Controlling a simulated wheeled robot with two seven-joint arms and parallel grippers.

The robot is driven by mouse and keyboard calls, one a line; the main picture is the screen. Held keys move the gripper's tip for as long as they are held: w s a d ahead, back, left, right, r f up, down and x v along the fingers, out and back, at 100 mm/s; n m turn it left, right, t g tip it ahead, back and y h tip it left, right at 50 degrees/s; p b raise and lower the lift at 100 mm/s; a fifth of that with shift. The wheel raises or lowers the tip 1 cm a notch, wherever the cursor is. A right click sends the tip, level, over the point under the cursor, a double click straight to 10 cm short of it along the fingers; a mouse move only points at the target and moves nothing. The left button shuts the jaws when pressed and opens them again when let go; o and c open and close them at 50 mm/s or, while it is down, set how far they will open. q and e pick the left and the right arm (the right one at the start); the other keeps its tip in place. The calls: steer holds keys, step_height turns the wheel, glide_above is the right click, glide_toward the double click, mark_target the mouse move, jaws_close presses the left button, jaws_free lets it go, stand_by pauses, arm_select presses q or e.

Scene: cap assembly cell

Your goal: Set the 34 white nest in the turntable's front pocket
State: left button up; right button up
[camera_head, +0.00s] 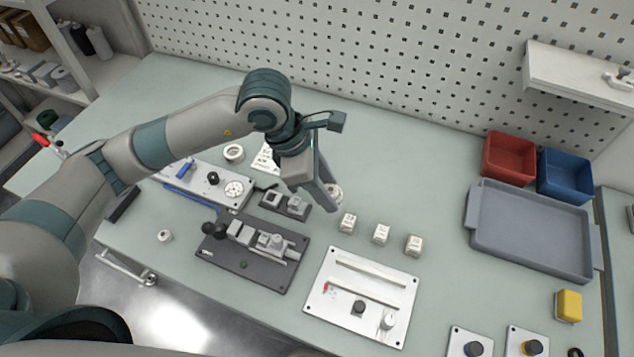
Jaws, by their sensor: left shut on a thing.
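My left gripper (328,203) points down over the middle of the table, right of the fixtures. It is shut on a small white piece (336,191), which shows partly behind the fingers. I take this piece to be the white nest, but no number on it can be read. A small pale disc with dark holes (234,189) sits on a grey plate at the left and looks like the turntable. Its separate pockets are too small to tell apart. The gripper is well to the right of this disc. My right gripper is not in view.
Small white labelled blocks (381,234) stand in a row right of the gripper. A dark fixture plate (238,266) and a white plate (338,318) lie in front. A white ring (233,153) stands behind the disc. A grey tray (482,246) is at right; the table's back middle is clear.

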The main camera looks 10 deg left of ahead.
arm_select(q)
steer(key=shift+s+d+r, duration=0.35)
steer(key=shift+s+r, duration=0.05)
steer(key=shift+s, duration=0.1)
steer(key=shift+s+d+r, duration=0.3)
steer(key=shift+s+r, duration=0.05)
steer(key=shift+s, duration=0.15)
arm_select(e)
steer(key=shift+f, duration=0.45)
arm_select(q)
steer(key=shift+a, duration=0.1)
steer(key=a+r+m+g+y+p, duration=0.2)
steer(key=a+m, duration=0.5)
steer(key=m, duration=0.3)
steer(key=a+r+m+g+y+p, duration=0.1)
steer(key=a+r+m+g+y, duration=0.1)
steer(key=a+m, duration=0.6)
steer(key=shift+w+r+m+g+p, duration=0.4)
steer(key=shift+r+m+g, duration=0.4)
steer(key=shift+m, duration=0.3)
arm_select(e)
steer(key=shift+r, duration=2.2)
